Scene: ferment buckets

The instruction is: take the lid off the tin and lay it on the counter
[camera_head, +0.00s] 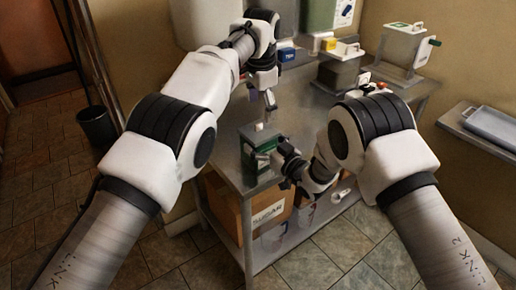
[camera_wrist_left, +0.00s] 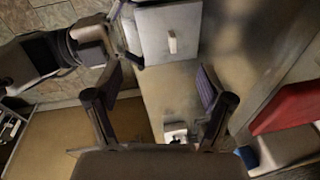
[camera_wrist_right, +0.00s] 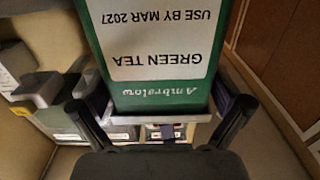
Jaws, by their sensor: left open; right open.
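The green tin (camera_head: 266,148) stands upright near the counter's front left corner. Its label in the right wrist view (camera_wrist_right: 150,45) reads "GREEN TEA". The square grey lid (camera_wrist_left: 190,28) with a white knob (camera_wrist_left: 172,42) is on the tin; the knob also shows in the head view (camera_head: 259,127). My left gripper (camera_head: 268,104) is open and empty above the tin, its jaws (camera_wrist_left: 160,72) apart from the knob. My right gripper (camera_head: 283,160) is at the tin's side. Its open jaws (camera_wrist_right: 158,106) lie either side of the tin; contact cannot be told.
The counter (camera_head: 300,107) is bare behind the tin. A cardboard box marked "SUGAR" (camera_head: 269,214) is on the lower shelf. A grey container with a green handle (camera_head: 402,45) and other containers stand at the back. A tray (camera_head: 490,126) lies on a ledge at right.

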